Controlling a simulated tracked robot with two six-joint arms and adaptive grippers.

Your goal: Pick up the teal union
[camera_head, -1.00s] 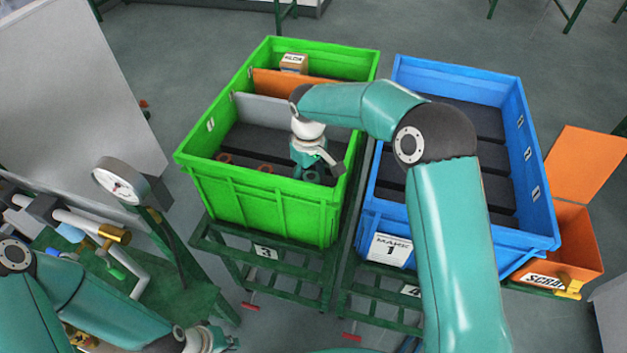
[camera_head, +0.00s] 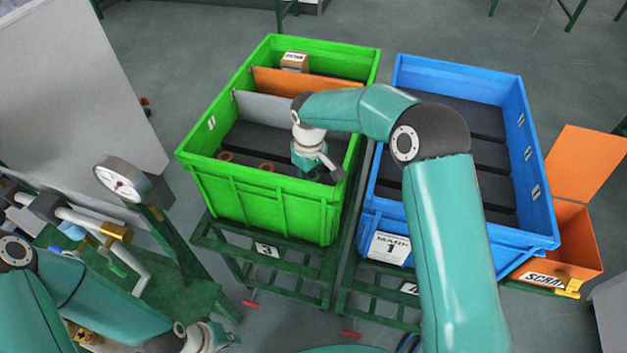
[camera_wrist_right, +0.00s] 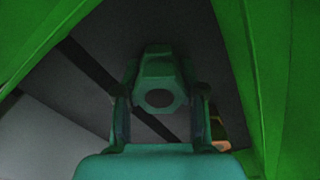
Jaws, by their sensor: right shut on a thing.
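The teal union (camera_wrist_right: 160,85) shows in the right wrist view as a green-teal hexagonal piece with a dark round opening. My right gripper (camera_wrist_right: 160,104) is shut on it, with a finger at each side. In the head view my right gripper reaches down into the near compartment of the green bin (camera_head: 262,205), near its right wall. The union cannot be made out there, hidden by the gripper and the bin. My left gripper (camera_head: 226,340) is at the bottom left of the head view, outside the bin. Its fingers are too small to read.
Orange rings (camera_head: 266,167) lie in the near compartment. Grey (camera_head: 262,107) and orange (camera_head: 290,85) dividers cross the bin, with a small box (camera_head: 294,62) behind. An empty blue bin (camera_head: 527,150) stands to the right, then an orange scrap box (camera_head: 575,235). A gauge (camera_head: 121,180) stands left.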

